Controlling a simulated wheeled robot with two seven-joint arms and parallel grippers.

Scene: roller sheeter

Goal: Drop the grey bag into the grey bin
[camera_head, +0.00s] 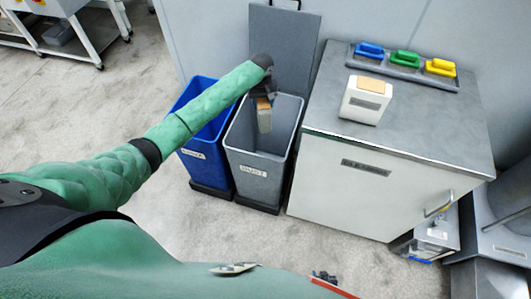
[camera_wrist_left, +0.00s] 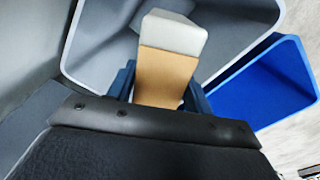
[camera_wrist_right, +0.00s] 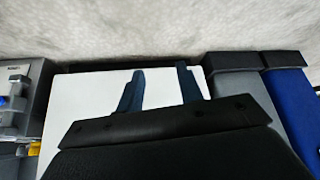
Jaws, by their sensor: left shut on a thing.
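The grey bag (camera_head: 264,120), pale grey with a tan top, hangs from my left gripper (camera_head: 264,100) over the open mouth of the grey bin (camera_head: 261,165). In the left wrist view the bag (camera_wrist_left: 175,35) is between the fingers of my left gripper (camera_wrist_left: 160,88), with the grey bin's rim (camera_wrist_left: 75,50) around it. The gripper is shut on the bag's tan part. My right gripper (camera_wrist_right: 160,88) is open and empty in the right wrist view, with the white cabinet behind it. I cannot make it out clearly in the head view.
A blue bin (camera_head: 200,148) stands directly left of the grey bin. The grey bin's lid (camera_head: 283,45) is raised behind it. To the right, a white cabinet (camera_head: 345,185) carries another pale bag with a tan top (camera_head: 362,103) and blue, green and yellow handled items.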

